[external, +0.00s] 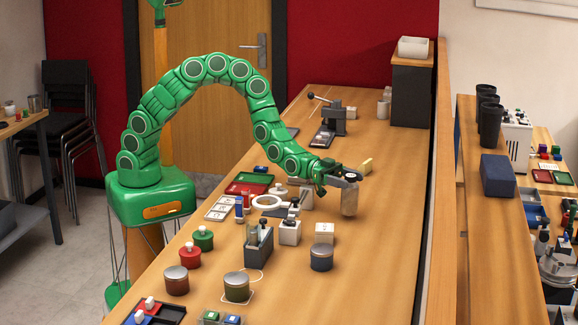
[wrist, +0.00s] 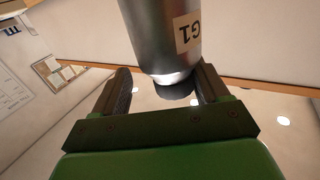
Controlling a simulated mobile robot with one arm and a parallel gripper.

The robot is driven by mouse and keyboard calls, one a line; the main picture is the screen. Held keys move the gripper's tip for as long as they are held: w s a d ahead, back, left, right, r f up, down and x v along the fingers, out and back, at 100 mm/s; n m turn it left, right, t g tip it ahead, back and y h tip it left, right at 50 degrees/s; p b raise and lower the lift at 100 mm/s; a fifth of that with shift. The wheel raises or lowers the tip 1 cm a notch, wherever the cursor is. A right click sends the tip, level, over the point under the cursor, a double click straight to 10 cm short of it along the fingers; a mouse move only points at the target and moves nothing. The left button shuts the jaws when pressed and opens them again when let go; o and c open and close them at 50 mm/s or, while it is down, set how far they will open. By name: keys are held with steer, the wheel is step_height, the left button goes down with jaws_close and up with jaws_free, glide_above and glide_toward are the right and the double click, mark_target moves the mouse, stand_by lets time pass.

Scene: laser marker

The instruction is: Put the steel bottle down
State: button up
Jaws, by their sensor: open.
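The steel bottle (external: 350,198) is a grey metal cylinder, upright at the end of my arm over the right part of the long wooden table (external: 385,235). In the wrist view the bottle (wrist: 155,30) carries a label reading G1, and its narrow end with a dark cap is between my fingers. My gripper (external: 338,174) is open around that end, with a finger on each side; it also fills the lower wrist view (wrist: 165,85). The external view does not clearly show whether the bottle's base touches the table.
Several tins, stamps and holders crowd the table's left and middle. A wooden partition (external: 437,190) runs along the right edge.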

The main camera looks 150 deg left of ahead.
step_height(320, 180, up, 17)
steer(key=w+d+m+h, duration=0.1)
steer(key=w+d, duration=0.3)
steer(key=d, duration=0.7)
steer(key=w+d+m+t+h, duration=0.1)
steer(key=w+d+h, duration=0.3)
steer(key=d, duration=0.8)
steer(key=shift+d+r+m, duration=0.15)
steer(key=shift+r+m, duration=0.1)
steer(key=shift+m, duration=0.45)
